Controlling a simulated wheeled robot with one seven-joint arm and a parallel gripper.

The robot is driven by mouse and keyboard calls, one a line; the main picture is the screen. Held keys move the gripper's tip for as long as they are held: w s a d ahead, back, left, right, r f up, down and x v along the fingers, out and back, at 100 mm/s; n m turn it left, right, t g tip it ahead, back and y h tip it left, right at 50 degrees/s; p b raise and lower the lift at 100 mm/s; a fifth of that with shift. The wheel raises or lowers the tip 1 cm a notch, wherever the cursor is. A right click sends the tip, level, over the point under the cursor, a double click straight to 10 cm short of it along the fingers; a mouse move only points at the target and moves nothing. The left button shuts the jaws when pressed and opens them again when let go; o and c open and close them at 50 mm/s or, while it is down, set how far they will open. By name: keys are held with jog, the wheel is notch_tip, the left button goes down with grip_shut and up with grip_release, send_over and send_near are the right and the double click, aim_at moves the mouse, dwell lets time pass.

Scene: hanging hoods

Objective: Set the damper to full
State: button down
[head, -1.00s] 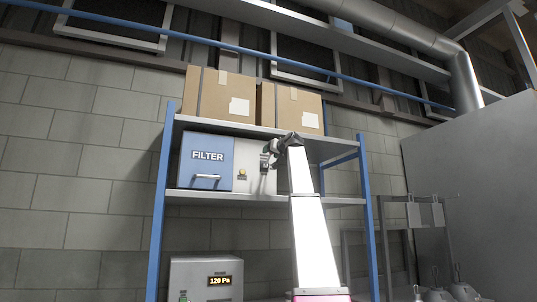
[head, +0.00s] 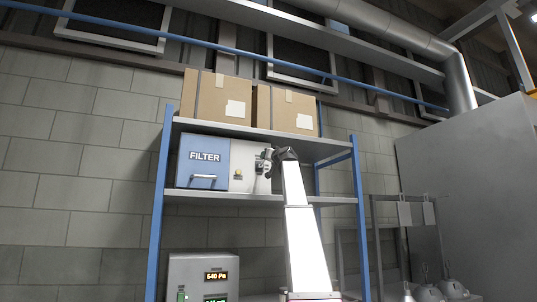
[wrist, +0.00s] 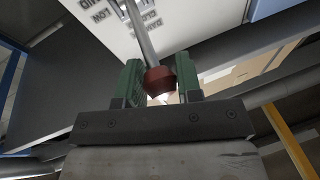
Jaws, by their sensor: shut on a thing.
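The damper lever (wrist: 140,32) is a grey metal rod with a dark red knob (wrist: 158,80) at its end. In the wrist view the knob sits between the two green finger pads of my gripper (wrist: 161,84), which is shut on it. The rod runs up across a pale panel (wrist: 101,14) with upside-down lettering, where LOW and MID are partly readable. In the head view my gripper (head: 266,161) is at the grey front right of the blue FILTER door (head: 204,169). My gripper and arm hide the lever there, so its exact setting cannot be told.
The unit stands on a blue-post shelf (head: 160,200) with two cardboard boxes (head: 204,100) above. A grey box below has a display (head: 216,276) reading 540 Pa and a green readout under it. A rack (head: 388,197) stands right of the shelf.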

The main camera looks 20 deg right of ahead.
jog(key=shift+s+f+n+t, duration=0.2)
jog(key=shift+f+n+t, duration=0.1)
jog(key=shift+f+t, duration=0.6)
notch_tip(320, 180, down, 6)
jog(key=w, duration=0.1)
jog(key=shift+w, duration=0.1)
dwell(0.6)
jog(key=c, duration=0.8)
grip_release()
jog(key=shift+w, duration=0.1)
